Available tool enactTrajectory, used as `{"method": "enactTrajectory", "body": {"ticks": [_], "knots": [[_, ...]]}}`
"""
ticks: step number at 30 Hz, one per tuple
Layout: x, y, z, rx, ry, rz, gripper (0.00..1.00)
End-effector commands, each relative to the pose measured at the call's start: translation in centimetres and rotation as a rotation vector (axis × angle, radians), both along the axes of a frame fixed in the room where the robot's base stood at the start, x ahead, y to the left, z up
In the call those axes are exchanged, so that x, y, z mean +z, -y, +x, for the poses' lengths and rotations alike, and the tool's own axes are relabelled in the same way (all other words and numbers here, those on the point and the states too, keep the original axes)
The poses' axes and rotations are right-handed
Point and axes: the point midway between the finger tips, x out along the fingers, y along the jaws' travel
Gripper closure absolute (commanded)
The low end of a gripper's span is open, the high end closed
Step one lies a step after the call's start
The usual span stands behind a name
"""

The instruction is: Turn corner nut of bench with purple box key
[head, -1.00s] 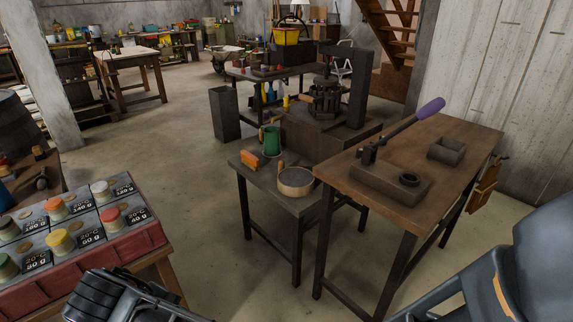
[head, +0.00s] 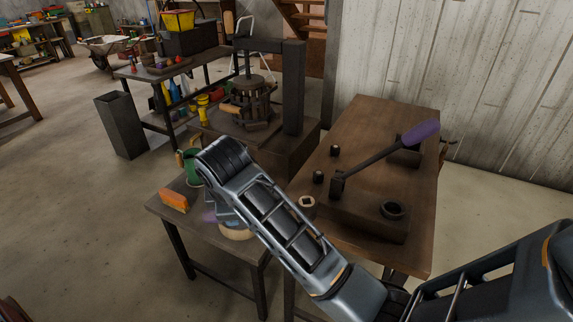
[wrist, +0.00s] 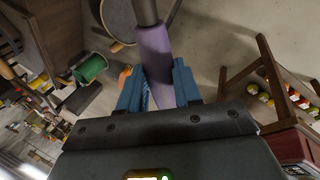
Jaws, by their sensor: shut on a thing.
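My gripper (wrist: 158,88) is shut on the purple handle of the box key (wrist: 153,50) in the wrist view. The key's dark shaft runs up out of that picture, so its end is hidden. In the head view my arm reaches over the low table, and only a faint purple patch shows beside its end. The wooden bench (head: 372,125) stands right of my arm. A pale nut-like piece with a dark centre (head: 307,202) sits at its near left edge, apart from my gripper. Whether it is the corner nut I cannot tell for sure.
A lever with another purple handle (head: 420,132) slants over the bench from a wooden block. Two small black pieces (head: 318,176) and a dark ring (head: 393,210) are near it. The low table (head: 160,207) holds an orange block (head: 174,201) and a green mug (head: 191,166). A press stands behind.

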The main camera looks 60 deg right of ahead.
Motion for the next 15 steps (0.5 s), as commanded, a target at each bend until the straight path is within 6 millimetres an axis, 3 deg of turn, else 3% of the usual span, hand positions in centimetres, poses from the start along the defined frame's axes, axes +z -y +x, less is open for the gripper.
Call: {"method": "enactTrajectory", "body": {"ticks": [6,15], "knots": [[3.3,3.5,-0.9,0.188,0.010,0.006,1.00],[5.1,7.2,-2.8,0.457,0.015,0.021,1.00]]}}
